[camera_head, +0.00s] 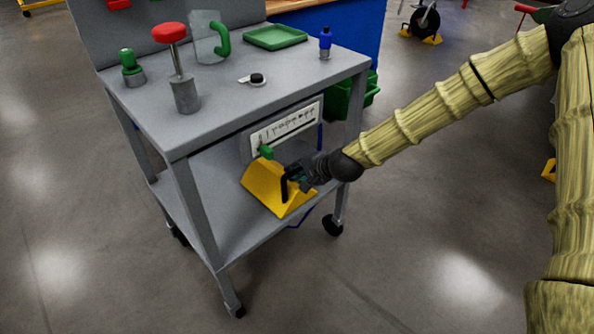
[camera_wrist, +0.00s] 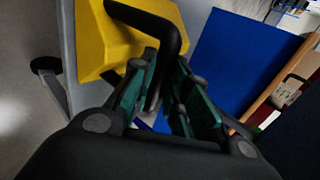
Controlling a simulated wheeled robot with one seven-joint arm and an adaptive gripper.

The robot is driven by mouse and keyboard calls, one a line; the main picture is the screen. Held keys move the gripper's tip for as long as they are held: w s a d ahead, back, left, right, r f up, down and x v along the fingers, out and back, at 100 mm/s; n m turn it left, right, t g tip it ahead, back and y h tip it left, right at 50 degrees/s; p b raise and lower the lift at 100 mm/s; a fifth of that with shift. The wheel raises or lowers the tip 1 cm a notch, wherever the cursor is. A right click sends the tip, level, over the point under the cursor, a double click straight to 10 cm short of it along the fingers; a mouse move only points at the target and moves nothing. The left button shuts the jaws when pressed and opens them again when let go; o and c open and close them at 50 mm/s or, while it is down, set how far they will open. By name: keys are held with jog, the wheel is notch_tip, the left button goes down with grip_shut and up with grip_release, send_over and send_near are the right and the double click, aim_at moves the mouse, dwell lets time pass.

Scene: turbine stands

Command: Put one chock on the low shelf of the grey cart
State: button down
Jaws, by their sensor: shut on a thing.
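A yellow chock (camera_head: 265,185) with a black handle is at the low shelf (camera_head: 215,216) of the grey cart (camera_head: 240,118), near its right front edge. My gripper (camera_head: 296,172) reaches in from the right, under the cart's top, and is shut on the chock's handle. In the wrist view the chock (camera_wrist: 110,42) is at the upper left, and its black handle passes between my green-padded fingers (camera_wrist: 160,95). The chock looks to be on or just above the shelf; I cannot tell whether it touches.
A pale panel (camera_head: 285,128) and a green-topped item stand behind the chock. A green bin (camera_head: 350,95) is behind the cart. Open floor lies at right.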

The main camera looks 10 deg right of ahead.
jog(key=shift+s+d+f+b, duration=0.1)
jog(key=shift+f+b, duration=0.1)
jog(key=shift+f, duration=0.25)
jog(key=shift+s+f+b, duration=0.1)
jog(key=shift+f+b, duration=0.05)
jog(key=shift+f, duration=0.25)
dwell(0.4)
jog(key=c, duration=1.7)
grip_release()
jog(key=o, duration=0.3)
jog(key=shift+w+f, duration=0.1)
jog(key=shift+f, duration=0.1)
jog(key=shift+o, duration=1.3)
jog(key=shift+r, duration=0.2)
jog(key=shift+r, duration=0.15)
jog(key=shift+d+r+p, duration=0.15)
jog(key=shift+r+p, duration=0.2)
jog(key=shift+p, duration=0.1)
jog(key=p+v, duration=0.3)
jog(key=v, duration=0.3)
jog(key=shift+s+p, duration=0.2)
jog(key=shift+p, duration=0.15)
